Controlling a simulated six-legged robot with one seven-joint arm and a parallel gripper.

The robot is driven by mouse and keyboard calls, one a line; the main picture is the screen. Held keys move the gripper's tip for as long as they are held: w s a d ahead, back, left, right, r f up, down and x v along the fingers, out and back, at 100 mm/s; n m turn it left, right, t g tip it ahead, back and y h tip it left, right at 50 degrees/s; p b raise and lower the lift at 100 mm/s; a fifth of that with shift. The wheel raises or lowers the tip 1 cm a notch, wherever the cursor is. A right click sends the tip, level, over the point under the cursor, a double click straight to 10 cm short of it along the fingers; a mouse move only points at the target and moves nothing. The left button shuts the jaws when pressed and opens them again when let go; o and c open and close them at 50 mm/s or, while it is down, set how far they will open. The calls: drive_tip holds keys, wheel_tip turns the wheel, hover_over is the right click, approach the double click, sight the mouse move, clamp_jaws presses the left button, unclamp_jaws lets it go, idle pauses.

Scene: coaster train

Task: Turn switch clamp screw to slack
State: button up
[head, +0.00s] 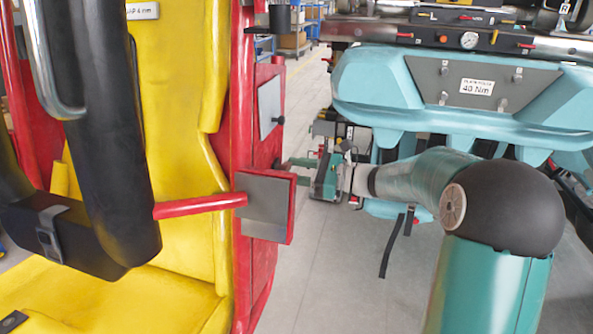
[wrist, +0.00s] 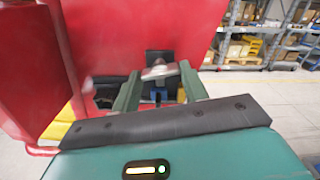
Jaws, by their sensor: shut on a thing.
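My gripper (wrist: 160,78) reaches to the side of the red seat frame (wrist: 135,30). Its two green fingers are shut on a small grey metal piece, which I take to be the clamp screw (wrist: 158,72). A black block (wrist: 160,56) stands behind the piece, and a blue part shows below it. In the head view my gripper (head: 288,164) is at the right side of the red frame, behind a grey plate (head: 266,206). The screw is hidden there. I cannot tell from the pictures how far it is turned.
A yellow seat (head: 185,150) with a black padded restraint (head: 105,130) fills the left. A red bar (head: 200,206) juts toward the grey plate. A light-blue car body (head: 440,90) stands at right. The floor (head: 335,270) between is mostly clear; shelves (wrist: 260,30) stand far back.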

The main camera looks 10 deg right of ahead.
drive_tip(key=shift+n, duration=15.8)
drive_tip(key=o, duration=1)
